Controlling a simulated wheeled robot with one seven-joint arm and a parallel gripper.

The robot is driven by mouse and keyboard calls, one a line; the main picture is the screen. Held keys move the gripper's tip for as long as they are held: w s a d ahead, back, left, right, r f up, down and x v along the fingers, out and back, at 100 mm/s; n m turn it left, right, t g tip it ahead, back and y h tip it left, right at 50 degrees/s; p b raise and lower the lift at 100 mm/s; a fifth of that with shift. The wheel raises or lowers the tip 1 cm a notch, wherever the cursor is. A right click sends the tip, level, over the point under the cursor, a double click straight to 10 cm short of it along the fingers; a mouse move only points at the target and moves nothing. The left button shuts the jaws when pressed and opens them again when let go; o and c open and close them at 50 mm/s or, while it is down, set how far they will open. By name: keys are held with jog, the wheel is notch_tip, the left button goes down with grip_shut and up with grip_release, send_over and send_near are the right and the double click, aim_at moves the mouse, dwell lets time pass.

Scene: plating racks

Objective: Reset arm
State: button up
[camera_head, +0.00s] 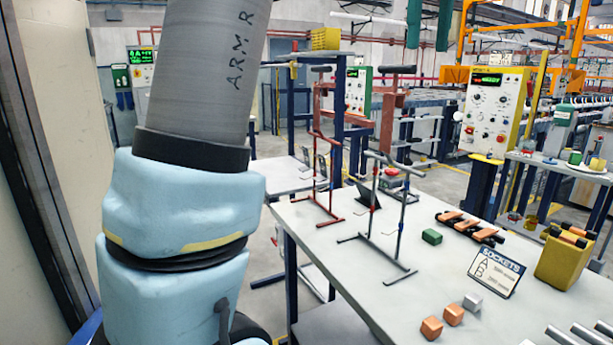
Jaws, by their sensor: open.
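My arm fills the left of the head view, with a grey sleeve marked "ARM R" above pale blue link covers. My gripper is not in view, so I cannot see what is near it. The arm stands left of the grey worktable (352,281), and its lower end runs out of the bottom of the picture.
On the table stand a dark rack (402,212), a red rack (318,165), a green block (432,237), orange-black parts (470,226), a "SOCKETS" sign (496,272), small cubes (453,315) and a yellow bin (566,260).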

jog(key=w+a+f+n, duration=0.3)
jog(key=a+f+n, duration=0.3)
jog(key=f, duration=0.4)
jog(key=w+a+f+n, duration=0.3)
jog(key=a+f+n, duration=0.3)
jog(key=f, duration=0.4)
jog(key=s+a+f+n, duration=0.5)
jog(key=a+f+n, duration=0.2)
jog(key=f+n, duration=0.1)
jog(key=s+a+f+n+t, duration=0.1)
jog(key=s+a+f+n, duration=0.4)
jog(key=a+f+n, duration=0.2)
notch_tip(320, 180, down, 4)
jog(key=n, duration=0.2)
jog(key=shift+s+a+n+t, duration=0.25)
jog(key=shift+n+t, duration=0.05)
